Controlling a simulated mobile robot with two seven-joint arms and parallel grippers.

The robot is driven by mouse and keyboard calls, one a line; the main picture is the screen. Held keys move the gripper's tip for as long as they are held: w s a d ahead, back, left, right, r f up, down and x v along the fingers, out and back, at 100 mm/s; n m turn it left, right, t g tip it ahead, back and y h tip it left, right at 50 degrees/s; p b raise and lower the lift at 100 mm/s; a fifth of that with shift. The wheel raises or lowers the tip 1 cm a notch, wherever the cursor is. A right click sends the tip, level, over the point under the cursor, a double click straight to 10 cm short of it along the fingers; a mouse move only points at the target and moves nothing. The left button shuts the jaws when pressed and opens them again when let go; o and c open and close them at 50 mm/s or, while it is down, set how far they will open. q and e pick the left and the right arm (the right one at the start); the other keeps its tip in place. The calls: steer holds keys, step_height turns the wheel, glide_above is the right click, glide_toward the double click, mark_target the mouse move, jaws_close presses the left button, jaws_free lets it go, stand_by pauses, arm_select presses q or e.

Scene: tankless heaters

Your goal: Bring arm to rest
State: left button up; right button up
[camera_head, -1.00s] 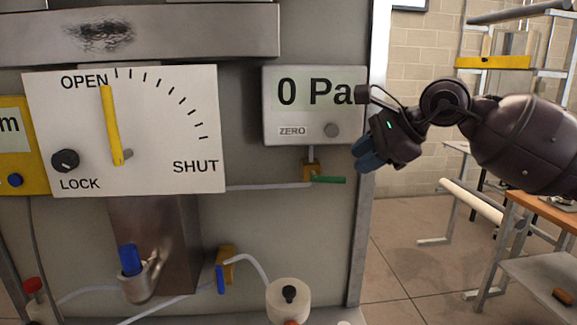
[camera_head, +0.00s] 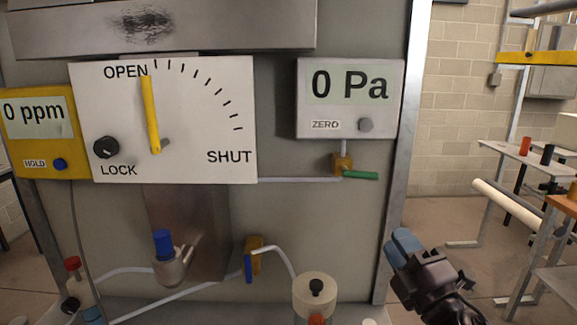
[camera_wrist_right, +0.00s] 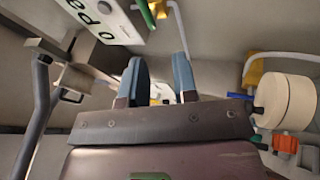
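My right gripper (camera_head: 408,250) hangs low at the right side of the panel in the head view, in front of the panel's right edge post. In the right wrist view its two blue fingers (camera_wrist_right: 160,80) stand apart with a gap between them and nothing visibly held. My left gripper is not in view. The dial plate (camera_head: 215,110) has its yellow pointer (camera_head: 150,115) near OPEN. The pressure meter (camera_head: 348,120) reads 0 Pa and also shows in the right wrist view (camera_wrist_right: 100,22).
A yellow meter (camera_head: 70,150) reads 0 ppm at the left. A green-handled valve (camera_head: 360,175), a blue-handled valve (camera_head: 249,268) and a white cylinder (camera_head: 314,290) with a black knob sit on or before the panel. Benches (camera_head: 520,155) stand at the right; floor shows between.

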steer(key=s+d+f+m+g+h, duration=0.4)
steer(key=s+f+m+h, duration=0.15)
steer(key=f+m, duration=0.3)
steer(key=s+d+f+m+g+h, duration=0.45)
steer(key=s+f+m, duration=0.2)
steer(key=f, duration=0.35)
steer(key=s+f+m+g+y, duration=0.1)
steer(key=s+f+m+g, duration=0.3)
steer(key=s, duration=0.5)
steer(key=s+f+m+g+y, duration=0.1)
steer(key=s+f+m+g, duration=0.1)
steer(key=s+f+g, duration=0.5)
steer(key=w+f+t+y, duration=0.1)
steer(key=w+f+t, duration=0.5)
steer(key=f+t, duration=0.2)
steer(key=shift+f+n+t, duration=0.4)
steer(key=shift+t, duration=0.55)
steer(key=shift+a, duration=0.1)
